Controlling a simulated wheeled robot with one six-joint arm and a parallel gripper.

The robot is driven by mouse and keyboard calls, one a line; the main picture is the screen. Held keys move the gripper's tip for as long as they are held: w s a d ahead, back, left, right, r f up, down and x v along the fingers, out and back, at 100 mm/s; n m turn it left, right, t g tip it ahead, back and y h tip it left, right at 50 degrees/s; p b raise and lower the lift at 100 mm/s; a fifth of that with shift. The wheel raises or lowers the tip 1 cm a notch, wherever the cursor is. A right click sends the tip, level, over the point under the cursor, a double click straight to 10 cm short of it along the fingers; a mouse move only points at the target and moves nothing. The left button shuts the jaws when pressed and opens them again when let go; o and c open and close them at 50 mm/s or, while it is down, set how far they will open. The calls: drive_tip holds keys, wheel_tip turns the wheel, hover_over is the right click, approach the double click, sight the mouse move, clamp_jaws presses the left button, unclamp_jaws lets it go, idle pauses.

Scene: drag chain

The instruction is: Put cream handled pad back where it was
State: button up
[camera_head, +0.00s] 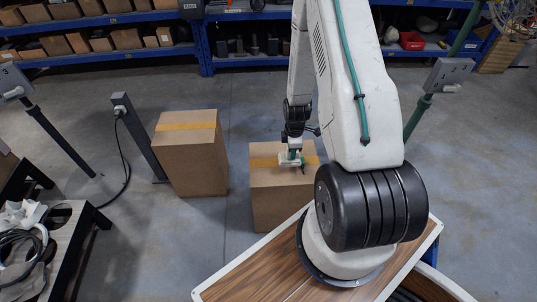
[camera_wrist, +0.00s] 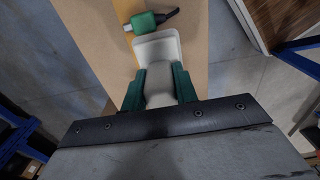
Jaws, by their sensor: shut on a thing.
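The cream handled pad (camera_head: 286,161) is at the top of the right cardboard box (camera_head: 282,205) in the head view. In the wrist view the pad (camera_wrist: 158,47) shows a pale flat plate with a rounded handle (camera_wrist: 158,84). My gripper (camera_head: 293,154) points down over this box. Its green fingers (camera_wrist: 157,90) are shut on the handle from both sides. I cannot tell whether the pad touches the box top. A small green piece with a black end (camera_wrist: 150,20) lies at the pad's far edge; it also shows in the head view (camera_head: 303,164).
A second taped cardboard box (camera_head: 190,155) stands to the left, with a gap between. A grey post (camera_head: 138,135) with a cable stands further left. A dark table (camera_head: 62,245) holds cables at the lower left. Blue shelves (camera_head: 110,52) line the back.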

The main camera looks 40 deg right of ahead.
drive_tip(key=w+a+f, duration=0.1)
drive_tip(key=w, duration=0.1)
drive_tip(key=w+a+f, duration=0.1)
drive_tip(key=w+a, duration=0.1)
drive_tip(key=w, duration=0.1)
drive_tip(key=w+a+f, duration=0.1)
drive_tip(key=w+a, duration=0.1)
drive_tip(key=shift+w+a+f, duration=0.15)
drive_tip(key=shift+w+f, duration=0.1)
drive_tip(key=shift+f, duration=0.45)
clamp_jaws()
drive_tip(key=o, duration=1)
unclamp_jaws()
drive_tip(key=shift+o, duration=0.2)
